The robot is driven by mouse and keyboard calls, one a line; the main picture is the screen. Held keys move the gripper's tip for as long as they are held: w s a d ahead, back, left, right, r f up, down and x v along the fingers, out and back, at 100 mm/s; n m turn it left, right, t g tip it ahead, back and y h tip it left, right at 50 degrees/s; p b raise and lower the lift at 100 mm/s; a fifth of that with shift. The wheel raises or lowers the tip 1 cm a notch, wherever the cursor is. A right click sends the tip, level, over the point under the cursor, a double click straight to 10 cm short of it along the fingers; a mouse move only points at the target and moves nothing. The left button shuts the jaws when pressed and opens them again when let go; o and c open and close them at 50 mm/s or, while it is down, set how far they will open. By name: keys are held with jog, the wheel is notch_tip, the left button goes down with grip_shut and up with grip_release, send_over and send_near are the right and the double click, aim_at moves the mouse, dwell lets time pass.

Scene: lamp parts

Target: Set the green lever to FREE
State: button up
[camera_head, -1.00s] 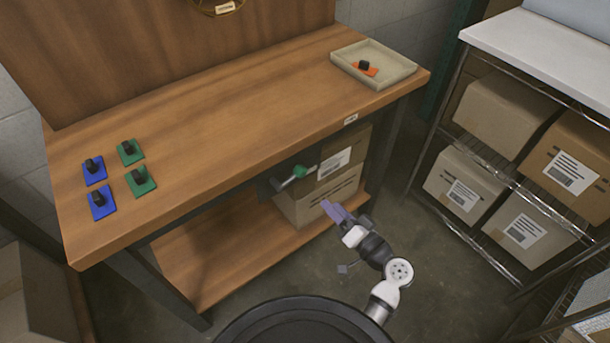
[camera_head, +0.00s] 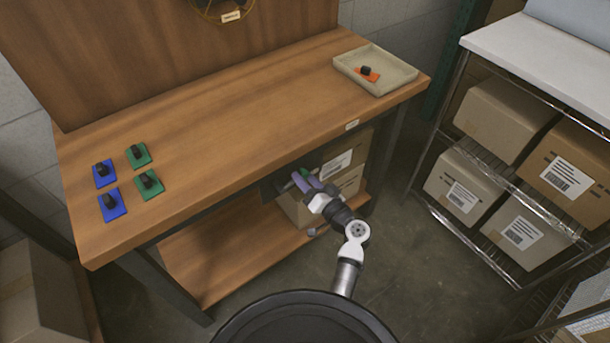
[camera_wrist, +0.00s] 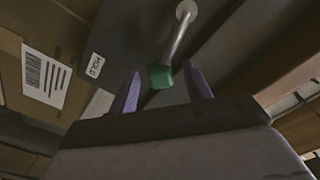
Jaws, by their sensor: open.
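The green lever shows in the wrist view as a pale metal rod ending in a green knob (camera_wrist: 160,77). Its rod runs up and right to a round pivot on a dark plate under the bench. My gripper (camera_wrist: 165,88) is open, with its two purple fingers on either side of the knob; I cannot tell whether they touch it. A white label (camera_wrist: 95,65) on the plate, left of the knob, seems to read HOLD. No FREE label is visible. In the head view, my gripper (camera_head: 307,183) is below the bench's front edge and mostly covers the lever.
The wooden bench (camera_head: 230,120) overhangs the lever area, with its lower shelf (camera_head: 225,265) beneath. Cardboard boxes (camera_head: 345,160) stand just behind and right of the lever. Blue and green pieces and a tray (camera_head: 400,80) are on the benchtop. Open floor lies in front.

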jog(key=shift+w+a, duration=0.3)
jog(key=shift+w, duration=0.1)
grip_shut()
jog(key=shift+f+n+b, duration=0.1)
jog(key=shift+n+b, duration=0.2)
jog(key=shift+b, duration=0.25)
jog(key=shift+s+a+r+n+b, duration=0.15)
jog(key=shift+r+n+b, duration=0.4)
jog(key=shift+b, duration=0.5)
jog(key=shift+s+a+r+n+b, duration=0.1)
jog(key=shift+r+n+b, duration=0.2)
jog(key=shift+n+b, duration=0.6)
grip_release()
